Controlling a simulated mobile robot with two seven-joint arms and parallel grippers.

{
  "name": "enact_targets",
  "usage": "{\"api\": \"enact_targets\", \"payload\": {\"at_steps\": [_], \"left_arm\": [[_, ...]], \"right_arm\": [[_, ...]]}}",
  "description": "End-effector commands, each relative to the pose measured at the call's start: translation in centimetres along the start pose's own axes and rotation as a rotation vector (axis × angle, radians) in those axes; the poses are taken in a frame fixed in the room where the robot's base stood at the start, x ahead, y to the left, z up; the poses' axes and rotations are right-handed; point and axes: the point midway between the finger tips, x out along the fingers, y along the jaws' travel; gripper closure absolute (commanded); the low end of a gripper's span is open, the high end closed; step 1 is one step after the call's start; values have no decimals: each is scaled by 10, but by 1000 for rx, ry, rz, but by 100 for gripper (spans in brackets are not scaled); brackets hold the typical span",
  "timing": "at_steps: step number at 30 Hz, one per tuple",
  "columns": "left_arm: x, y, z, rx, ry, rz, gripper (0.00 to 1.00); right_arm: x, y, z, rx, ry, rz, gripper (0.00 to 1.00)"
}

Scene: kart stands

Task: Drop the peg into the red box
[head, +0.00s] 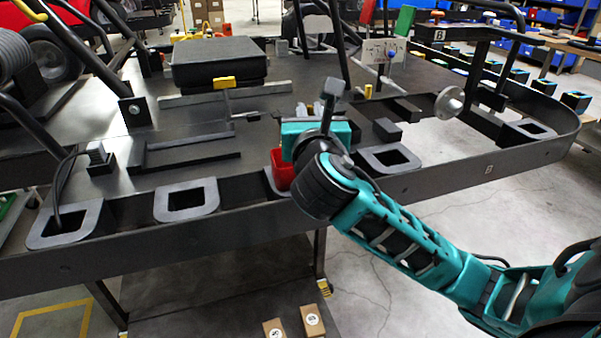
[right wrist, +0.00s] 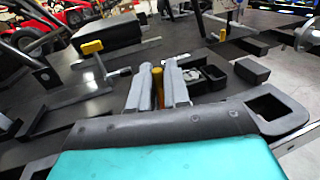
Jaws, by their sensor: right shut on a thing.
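My right gripper (head: 302,111) is above the kart frame near its front rail, with its wrist partly in front of the red box. The peg is hidden in the head view. The red box (head: 281,172) is at the front rail, just left of and below my right wrist; its inside is hidden and it does not show in the right wrist view. My left gripper is not in view.
Square dark sockets line the front rail (head: 187,200). A yellow-topped post (head: 224,83) and a black seat block (head: 219,62) stand behind to the left. A dark block (head: 387,130) and a metal flange (head: 449,103) are to the right. Slanted tubes rise from the frame.

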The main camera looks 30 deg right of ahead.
Motion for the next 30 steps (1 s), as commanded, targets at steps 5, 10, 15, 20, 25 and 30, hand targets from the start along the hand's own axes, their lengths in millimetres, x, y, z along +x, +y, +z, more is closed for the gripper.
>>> {"api": "enact_targets", "payload": {"at_steps": [5, 10, 15, 20, 25, 30], "left_arm": [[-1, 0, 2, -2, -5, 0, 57], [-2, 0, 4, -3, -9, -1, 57], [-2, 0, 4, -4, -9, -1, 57], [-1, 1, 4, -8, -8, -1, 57], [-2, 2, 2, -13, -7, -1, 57], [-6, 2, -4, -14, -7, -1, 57]], "right_arm": [[0, 0, 1, 1, -1, 0, 82], [0, 0, 1, 0, 0, 0, 66], [0, 0, 0, 0, 0, 0, 54], [0, 0, 0, 0, 1, 0, 54], [-10, 1, 0, -1, 1, 3, 54], [-41, 1, 1, 0, 3, 5, 54]]}}
